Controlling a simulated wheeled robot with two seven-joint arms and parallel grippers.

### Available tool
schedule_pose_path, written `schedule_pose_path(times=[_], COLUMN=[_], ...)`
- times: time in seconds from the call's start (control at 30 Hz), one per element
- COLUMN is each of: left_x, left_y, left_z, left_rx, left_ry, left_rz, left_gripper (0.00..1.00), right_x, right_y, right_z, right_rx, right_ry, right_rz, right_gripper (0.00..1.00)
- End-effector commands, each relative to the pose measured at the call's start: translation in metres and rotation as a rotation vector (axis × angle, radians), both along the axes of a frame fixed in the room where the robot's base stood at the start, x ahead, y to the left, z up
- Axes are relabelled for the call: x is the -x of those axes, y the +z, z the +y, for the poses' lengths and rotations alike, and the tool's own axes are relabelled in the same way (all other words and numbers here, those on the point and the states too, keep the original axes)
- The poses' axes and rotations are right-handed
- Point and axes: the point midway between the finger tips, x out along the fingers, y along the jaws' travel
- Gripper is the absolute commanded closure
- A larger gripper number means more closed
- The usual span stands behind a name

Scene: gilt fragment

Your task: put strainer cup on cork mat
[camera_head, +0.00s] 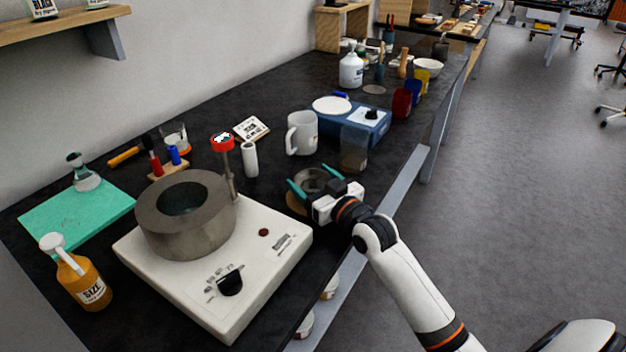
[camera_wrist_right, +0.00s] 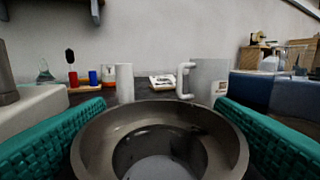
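The strainer cup (camera_head: 316,178) is a dark grey metal bowl near the table's front edge. It fills the lower middle of the right wrist view (camera_wrist_right: 160,112), its rim level. My right gripper (camera_head: 315,181) has its teal fingers on opposite sides of the cup, seemingly touching its wall. The cork mat (camera_head: 295,204) shows as a tan edge just below and left of the cup, mostly hidden by the cup and gripper. I cannot tell whether the cup rests on it or is just above it. My left gripper is not in view.
A white heating unit (camera_head: 283,258) with a grey ring-shaped pot (camera_head: 187,243) stands close on the left. A white mug (camera_head: 302,134), a clear beaker (camera_head: 354,150) and a blue scale (camera_head: 368,128) stand behind. A white cylinder (camera_head: 250,160) is behind left.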

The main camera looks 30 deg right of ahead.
Motion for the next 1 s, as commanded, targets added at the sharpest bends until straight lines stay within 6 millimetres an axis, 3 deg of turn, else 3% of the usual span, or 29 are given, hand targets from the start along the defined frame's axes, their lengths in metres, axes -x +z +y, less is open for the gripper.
schedule_pose_path(times=[0.07, 0.47, 0.8, 1.0], left_x=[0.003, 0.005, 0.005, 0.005], left_y=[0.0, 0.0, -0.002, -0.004], left_z=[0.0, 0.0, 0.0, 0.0], left_rx=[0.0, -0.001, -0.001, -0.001], left_ry=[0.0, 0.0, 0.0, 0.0], left_rz=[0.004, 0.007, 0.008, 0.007], left_gripper=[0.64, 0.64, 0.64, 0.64], right_x=[0.0, 0.006, 0.075, 0.107], right_y=[0.0, 0.003, 0.001, 0.002], right_z=[0.0, -0.001, -0.01, -0.015], right_rx=[0.0, 0.001, 0.003, 0.001], right_ry=[0.0, 0.0, 0.0, 0.0], right_rz=[0.0, -0.001, 0.004, 0.002], right_gripper=[0.1, 0.1, 0.1, 0.1])
